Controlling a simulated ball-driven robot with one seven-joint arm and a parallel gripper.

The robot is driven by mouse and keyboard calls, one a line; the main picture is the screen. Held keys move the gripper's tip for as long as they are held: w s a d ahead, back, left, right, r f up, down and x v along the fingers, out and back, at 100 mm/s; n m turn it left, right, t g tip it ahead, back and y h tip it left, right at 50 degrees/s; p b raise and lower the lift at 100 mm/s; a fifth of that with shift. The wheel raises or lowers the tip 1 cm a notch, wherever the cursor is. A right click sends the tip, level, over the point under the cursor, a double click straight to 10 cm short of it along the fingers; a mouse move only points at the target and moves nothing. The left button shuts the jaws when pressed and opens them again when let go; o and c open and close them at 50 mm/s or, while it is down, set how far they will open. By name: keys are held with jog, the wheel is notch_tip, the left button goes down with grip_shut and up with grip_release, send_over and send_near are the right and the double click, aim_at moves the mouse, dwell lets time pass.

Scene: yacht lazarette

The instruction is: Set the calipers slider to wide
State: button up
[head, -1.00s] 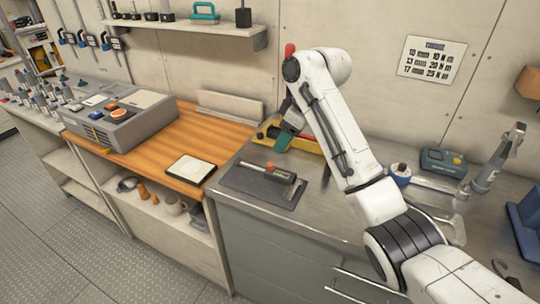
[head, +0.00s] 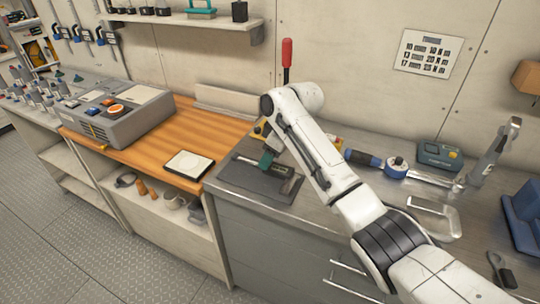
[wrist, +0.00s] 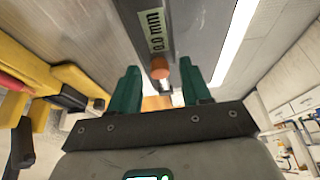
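The calipers (head: 289,185) lie on a dark mat (head: 233,180) on the grey bench, partly hidden by my gripper in the head view. In the wrist view the display (wrist: 154,28) reads 0.0 mm, and the orange slider knob (wrist: 160,68) is just below it. My gripper (head: 266,160) points down over the calipers. Its two green fingers (wrist: 160,82) are open, one on each side of the knob, with gaps showing. I cannot tell how far the fingertips are above the calipers.
A yellow and red tool (wrist: 38,80) lies close beside my gripper. To the right are a blue-handled torque wrench (head: 363,159) and a green box (head: 440,155). A white pad (head: 189,165) is on the wooden top at left. A red-topped lever (head: 287,53) stands behind my arm.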

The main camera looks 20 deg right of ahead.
grip_shut()
dwell(0.4)
jog(key=shift+w+a, duration=0.25)
jog(key=w+a+b, duration=0.1)
jog(key=w+a, duration=0.1)
jog(key=shift+w+a+f, duration=0.1)
jog(key=shift+w+a, duration=0.15)
jog(key=shift+a, duration=0.1)
jog(key=shift+s+d, duration=0.1)
jog(key=shift+o, duration=0.2)
grip_release()
